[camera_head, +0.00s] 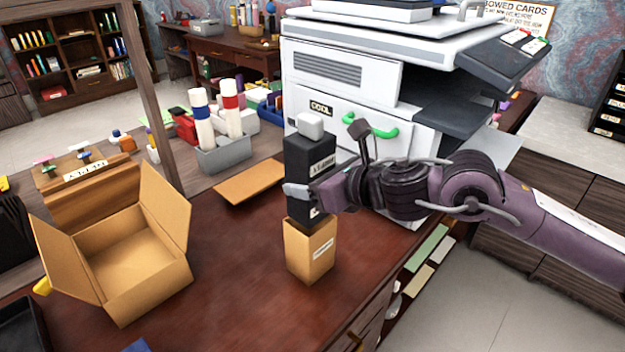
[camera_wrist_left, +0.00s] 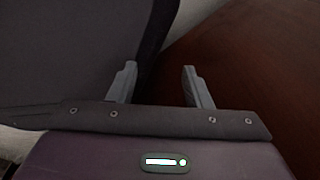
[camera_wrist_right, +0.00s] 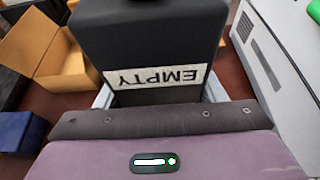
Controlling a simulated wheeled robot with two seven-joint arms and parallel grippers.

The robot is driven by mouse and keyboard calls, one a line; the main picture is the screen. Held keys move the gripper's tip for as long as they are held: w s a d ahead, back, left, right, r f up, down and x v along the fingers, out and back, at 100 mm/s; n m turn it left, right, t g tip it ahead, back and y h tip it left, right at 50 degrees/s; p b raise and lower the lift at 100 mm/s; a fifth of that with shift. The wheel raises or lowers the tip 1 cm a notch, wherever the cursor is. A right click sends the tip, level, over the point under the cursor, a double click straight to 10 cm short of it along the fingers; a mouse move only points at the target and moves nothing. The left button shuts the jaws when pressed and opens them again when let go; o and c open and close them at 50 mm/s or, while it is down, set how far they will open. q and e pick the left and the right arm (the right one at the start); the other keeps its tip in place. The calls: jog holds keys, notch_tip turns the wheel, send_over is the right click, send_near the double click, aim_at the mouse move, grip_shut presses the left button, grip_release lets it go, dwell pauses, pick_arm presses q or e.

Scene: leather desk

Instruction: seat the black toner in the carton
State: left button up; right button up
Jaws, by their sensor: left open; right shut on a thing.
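The black toner (camera_head: 308,155) is an upright black block with a pale grey knob on top. Its label reads EMPTY, upside down, in the right wrist view (camera_wrist_right: 150,40). My right gripper (camera_head: 311,192) is shut on its lower part. The toner's lower end is at the top of a small tan carton (camera_head: 310,255) with a white label, standing on the desk. I cannot tell whether the lower end is inside the carton or just above it. My left gripper (camera_wrist_left: 159,72) is open and empty in the left wrist view and out of the head view.
A larger open cardboard box (camera_head: 135,255) stands at the left of the desk (camera_head: 235,300). A flat tan board (camera_head: 250,183) lies behind the carton. A grey bin (camera_head: 222,155) with white tubes is farther back. The white copier (camera_head: 345,80) stands close behind the toner.

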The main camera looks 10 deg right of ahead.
pick_arm(q)
jog(key=shift+s+a+f, duration=0.1)
jog(key=shift+s+f, duration=0.05)
jog(key=shift+s, duration=0.05)
jog(key=shift+w, duration=0.1)
jog(key=shift+w+d+f+b, duration=0.2)
jog(key=shift+f+b, duration=0.25)
jog(key=shift+b, duration=0.2)
dwell(1.0)
